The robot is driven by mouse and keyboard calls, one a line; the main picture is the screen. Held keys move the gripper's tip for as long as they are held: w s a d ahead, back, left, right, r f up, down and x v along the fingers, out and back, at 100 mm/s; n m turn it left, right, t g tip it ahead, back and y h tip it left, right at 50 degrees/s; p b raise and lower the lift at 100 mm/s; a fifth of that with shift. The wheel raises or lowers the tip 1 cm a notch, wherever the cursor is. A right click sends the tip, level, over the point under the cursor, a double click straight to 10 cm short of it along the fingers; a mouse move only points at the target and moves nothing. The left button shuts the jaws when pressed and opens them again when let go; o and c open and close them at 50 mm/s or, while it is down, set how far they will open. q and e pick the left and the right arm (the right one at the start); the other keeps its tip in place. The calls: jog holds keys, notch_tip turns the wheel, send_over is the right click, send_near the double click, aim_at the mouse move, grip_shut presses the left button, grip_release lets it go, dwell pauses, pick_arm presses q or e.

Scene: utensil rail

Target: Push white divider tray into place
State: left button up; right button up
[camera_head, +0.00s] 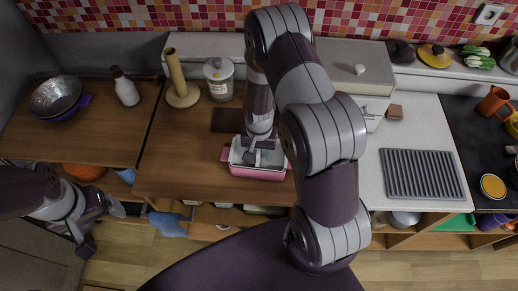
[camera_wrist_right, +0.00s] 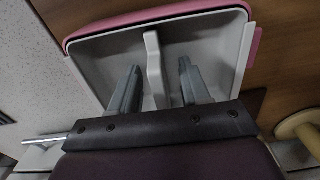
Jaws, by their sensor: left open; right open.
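The white divider tray (camera_wrist_right: 205,50) sits within the rim of a pink box (camera_wrist_right: 140,16) in the right wrist view. In the head view the pink box (camera_head: 258,173) stands on the wooden counter, with the white tray (camera_head: 238,156) at its top. My right gripper (camera_wrist_right: 155,80) is open, with one finger on each side of the tray's upright central divider (camera_wrist_right: 154,62); whether they touch it I cannot tell. In the head view my right gripper (camera_head: 258,156) is over the box and hides part of the tray. My left gripper (camera_head: 100,222) is open and empty, low at the left.
A metal bowl (camera_head: 56,96) and white bottle (camera_head: 125,87) are on the left counter. A grey drying rack (camera_head: 421,174) lies to the right. The wood left of the box is clear.

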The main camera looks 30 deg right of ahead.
notch_tip(320, 180, up, 13)
jog(key=b, duration=0.1)
jog(key=shift+f+b, duration=0.15)
jog(key=shift+b, duration=0.25)
